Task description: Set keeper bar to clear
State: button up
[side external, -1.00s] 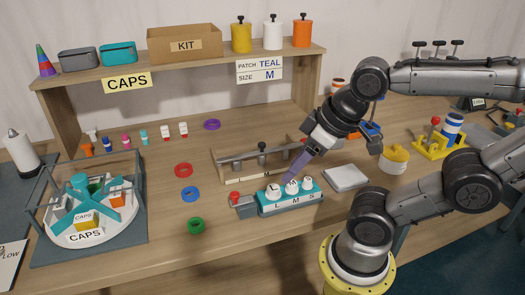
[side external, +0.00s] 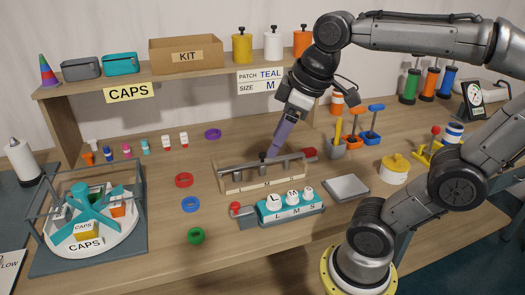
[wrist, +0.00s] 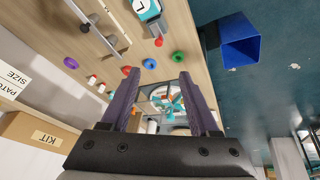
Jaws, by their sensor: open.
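A low wooden fixture (side external: 232,187) stands mid-bench, with a grey bar (side external: 240,160) across it and a dark knob (side external: 263,156) near the bar's middle. I take this bar as the keeper bar; no "clear" mark is readable. A red piece (side external: 309,153) lies at the fixture's right end. My gripper (side external: 269,157) has purple fingers pointing down at the knob; contact cannot be told from the side. In the wrist view my gripper (wrist: 166,78) is open with nothing between its fingers, and the bar (wrist: 101,34) with its knob (wrist: 85,28) shows at upper left.
A teal block (side external: 290,212) with white L, M and S caps stands in front of the fixture. A grey pad (side external: 346,188) and yellow pot (side external: 394,168) are to the right. Coloured rings and a caps carousel (side external: 112,240) are left. A shelf (side external: 190,70) runs behind.

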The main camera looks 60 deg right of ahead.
jog(key=w+d+r+g, duration=0.2)
jog(key=w+d, duration=0.4)
jog(key=w, duration=0.2)
jog(key=m+g, duration=0.3)
send_over(262, 153)
notch_tip(262, 153, down, 9)
notch_tip(262, 153, down, 13)
jog(key=shift+s+a+r, duration=0.15)
grip_shut()
jog(key=shift+r, duration=0.1)
dwell(0.3)
